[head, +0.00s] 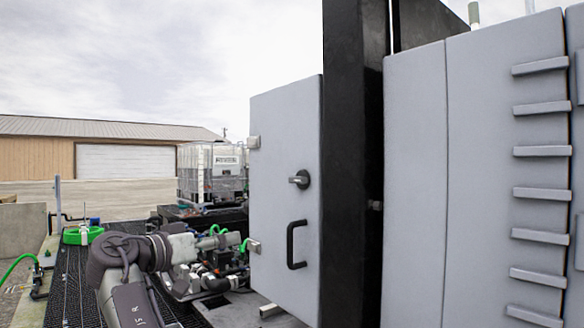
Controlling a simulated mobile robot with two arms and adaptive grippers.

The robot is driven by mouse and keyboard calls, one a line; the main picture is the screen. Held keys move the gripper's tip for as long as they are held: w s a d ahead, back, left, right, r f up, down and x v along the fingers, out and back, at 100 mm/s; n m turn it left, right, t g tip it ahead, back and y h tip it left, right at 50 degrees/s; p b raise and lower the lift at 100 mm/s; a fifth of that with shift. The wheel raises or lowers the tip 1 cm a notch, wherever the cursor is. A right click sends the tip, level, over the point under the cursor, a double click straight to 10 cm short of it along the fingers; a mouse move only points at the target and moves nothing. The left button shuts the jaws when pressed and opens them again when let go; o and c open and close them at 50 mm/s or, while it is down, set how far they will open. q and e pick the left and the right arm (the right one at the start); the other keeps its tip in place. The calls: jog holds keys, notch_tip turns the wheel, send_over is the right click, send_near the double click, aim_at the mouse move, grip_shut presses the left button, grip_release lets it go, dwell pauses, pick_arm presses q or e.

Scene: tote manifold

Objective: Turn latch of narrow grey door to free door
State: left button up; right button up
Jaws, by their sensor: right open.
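The narrow grey door (279,120) stands upright just left of a black post in the head view. Its latch (299,180) is a small dark round turn-knob with a short lever that seems to lie sideways. A black pull handle (292,246) is below the latch. My right gripper (232,241) is low, left of the door and apart from the latch and handle. It is open, with nothing seen between its fingers; its outline is hard to tell from the fittings behind it. My left gripper is not in view.
The thick black post (352,150) borders the door on the right. Wider grey panels (414,190) and a column of grey rungs (541,194) are farther right. A caged white tank (211,172) stands behind.

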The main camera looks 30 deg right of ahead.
aim_at(294, 178)
jog(key=s+r+m+g+h, duration=0.1)
jog(key=s+r+m+g, duration=0.4)
jog(key=s+r, duration=0.6)
jog(key=shift+t, duration=0.9)
jog(key=w+d+p, duration=0.1)
jog(key=d, duration=0.3)
jog(key=w+d+r+p, duration=0.1)
jog(key=d+p, duration=0.1)
jog(key=d, duration=0.2)
jog(key=w+d+p, duration=0.1)
jog(key=d, duration=0.4)
jog(key=shift+w+r, duration=0.25)
jog(key=shift+r, duration=0.15)
jog(key=shift+a, duration=0.1)
jog(key=c, duration=1.1)
jog(key=shift+m, duration=0.3)
jog(key=shift+c, duration=0.2)
